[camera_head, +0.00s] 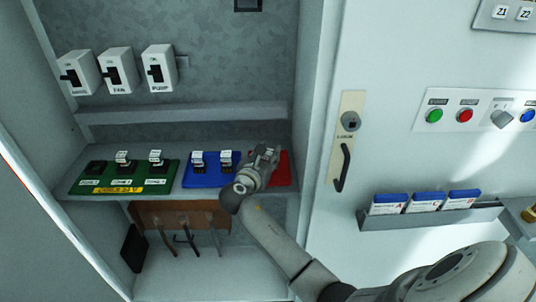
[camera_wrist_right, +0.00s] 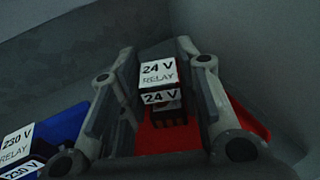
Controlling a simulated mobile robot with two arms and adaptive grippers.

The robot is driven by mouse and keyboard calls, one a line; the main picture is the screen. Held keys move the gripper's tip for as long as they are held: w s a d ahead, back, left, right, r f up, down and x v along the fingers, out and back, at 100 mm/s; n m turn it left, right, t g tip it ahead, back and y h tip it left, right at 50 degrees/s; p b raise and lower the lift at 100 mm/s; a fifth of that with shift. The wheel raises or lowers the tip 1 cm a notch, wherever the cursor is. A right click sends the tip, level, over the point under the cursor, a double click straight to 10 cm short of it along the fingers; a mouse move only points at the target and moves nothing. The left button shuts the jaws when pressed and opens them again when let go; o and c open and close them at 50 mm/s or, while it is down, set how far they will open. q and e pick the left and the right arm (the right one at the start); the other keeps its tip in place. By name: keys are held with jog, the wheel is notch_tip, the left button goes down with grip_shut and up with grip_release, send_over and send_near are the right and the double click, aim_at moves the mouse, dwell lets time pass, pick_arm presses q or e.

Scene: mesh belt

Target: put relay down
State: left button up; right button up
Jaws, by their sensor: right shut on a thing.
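My right gripper (camera_head: 265,156) is over the red tray (camera_head: 283,170) on the cabinet shelf. It is shut on a relay (camera_wrist_right: 158,78) with a white label reading "24 V RELAY". The relay is between the two fingers in the right wrist view, with the red tray (camera_wrist_right: 160,141) beneath it. I cannot tell whether its dark base touches the tray. In the head view the gripper hides this relay. Two relays with white tops (camera_head: 198,158) (camera_head: 226,157) stand on the blue tray (camera_head: 208,182). My left gripper is not in view.
A green board (camera_head: 127,170) holds several black sockets; the left one (camera_head: 96,167) is empty, two carry relays (camera_head: 123,158) (camera_head: 155,157). Switches (camera_head: 157,69) are on the back wall. The open door (camera_head: 400,140) at right carries buttons and a rack (camera_head: 431,217).

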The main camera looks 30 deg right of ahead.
jog(key=shift+f, duration=0.15)
jog(key=o, duration=1)
jog(key=shift+a, duration=0.1)
jog(key=b+v, duration=0.1)
jog(key=v, duration=1.1)
